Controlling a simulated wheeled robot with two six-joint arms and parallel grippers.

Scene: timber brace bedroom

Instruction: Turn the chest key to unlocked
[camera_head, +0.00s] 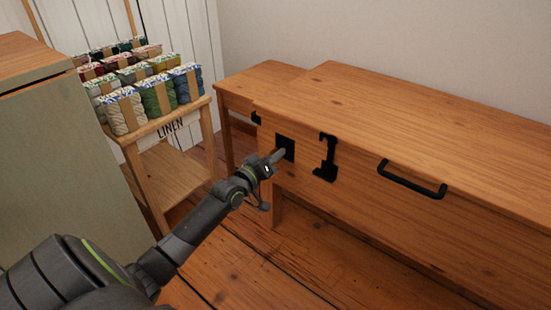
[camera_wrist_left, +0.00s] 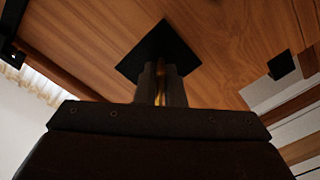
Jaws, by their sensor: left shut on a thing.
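The wooden chest (camera_head: 450,125) stands along the wall at the right in the head view. A black square lock plate (camera_head: 287,145) is on its front, left of a black latch (camera_head: 326,158). My left gripper (camera_head: 279,155) is at the lock plate, with its fingers close against the plate. In the left wrist view the plate (camera_wrist_left: 158,50) looks tilted, and a thin brassy key (camera_wrist_left: 160,84) shows between the fingers of my left gripper (camera_wrist_left: 160,72). The gripper is shut on the key. The key's head is mostly hidden by the fingers. My right gripper is in neither view.
A black bar handle (camera_head: 412,182) sticks out from the chest front, right of the latch. A small wooden stand (camera_head: 176,125) marked LINEN holds several yarn bundles. A grey-green cabinet (camera_head: 60,150) stands at the left. The plank floor before the chest is clear.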

